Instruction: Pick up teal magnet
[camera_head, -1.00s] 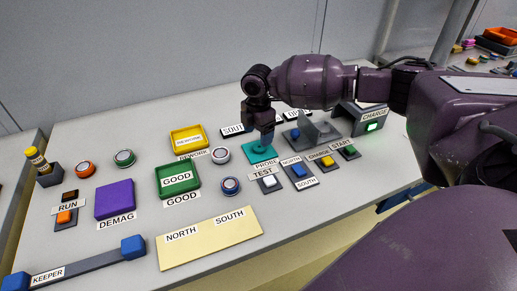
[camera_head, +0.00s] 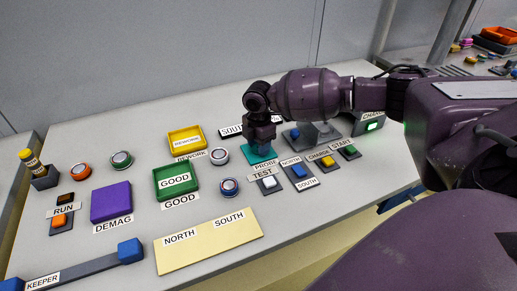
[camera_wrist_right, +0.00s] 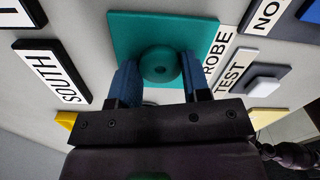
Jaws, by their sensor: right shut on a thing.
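My right gripper (camera_wrist_right: 160,75) is shut on the magnet. In the head view my right gripper (camera_head: 261,148) points down at the teal pad (camera_head: 254,158) and hides the magnet. My left gripper is not in view.
Beside the pad are a white test button (camera_head: 269,182) and a blue button (camera_head: 298,171). Several ringed round parts, like one (camera_head: 220,156), stand to the left, near the green tray (camera_head: 158,192) and yellow tray (camera_head: 172,142). A grey fixture (camera_head: 328,130) stands to the right.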

